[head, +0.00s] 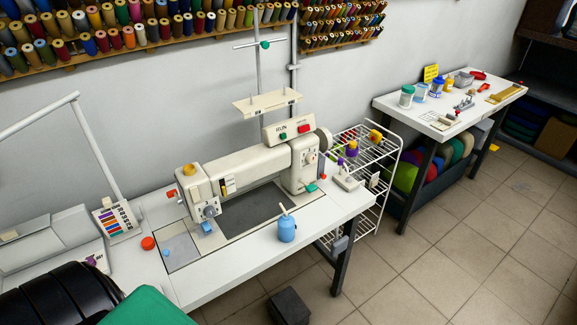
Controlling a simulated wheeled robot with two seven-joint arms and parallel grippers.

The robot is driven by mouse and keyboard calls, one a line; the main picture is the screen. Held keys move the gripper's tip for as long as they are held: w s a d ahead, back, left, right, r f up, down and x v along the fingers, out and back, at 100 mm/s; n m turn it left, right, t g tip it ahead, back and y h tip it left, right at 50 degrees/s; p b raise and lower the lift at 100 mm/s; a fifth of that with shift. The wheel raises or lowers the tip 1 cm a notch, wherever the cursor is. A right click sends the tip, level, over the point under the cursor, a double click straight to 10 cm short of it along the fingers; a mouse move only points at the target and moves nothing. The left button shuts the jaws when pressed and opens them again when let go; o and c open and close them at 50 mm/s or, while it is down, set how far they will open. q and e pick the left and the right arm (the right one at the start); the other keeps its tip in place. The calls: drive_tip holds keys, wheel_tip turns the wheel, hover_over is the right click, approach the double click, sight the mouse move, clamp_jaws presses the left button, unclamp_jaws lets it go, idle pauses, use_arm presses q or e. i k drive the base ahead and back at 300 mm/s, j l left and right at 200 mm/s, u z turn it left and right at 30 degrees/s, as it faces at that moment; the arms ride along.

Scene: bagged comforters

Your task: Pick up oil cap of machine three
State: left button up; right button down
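A white sewing machine (245,180) stands on a white table (335,215) in the head view. I cannot read a machine number on it. A round yellow cap (190,169) sits on top of the machine's left end. A round orange-red cap-like disc (148,243) lies on the table to the left of the machine. I cannot tell for sure which of these is the oil cap. A blue bottle with a pale spout (287,230) stands at the table's front. Neither of my grippers is in view.
A black ridged object (60,298) and a green surface (147,307) fill the lower left corner. A white wire rack (378,165) stands right of the table. A dark box (289,306) sits on the floor. A second table (440,130) stands farther right. Tiled floor lies open at right.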

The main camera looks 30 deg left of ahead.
sight(148, 243)
drive_tip(key=u, duration=2.2)
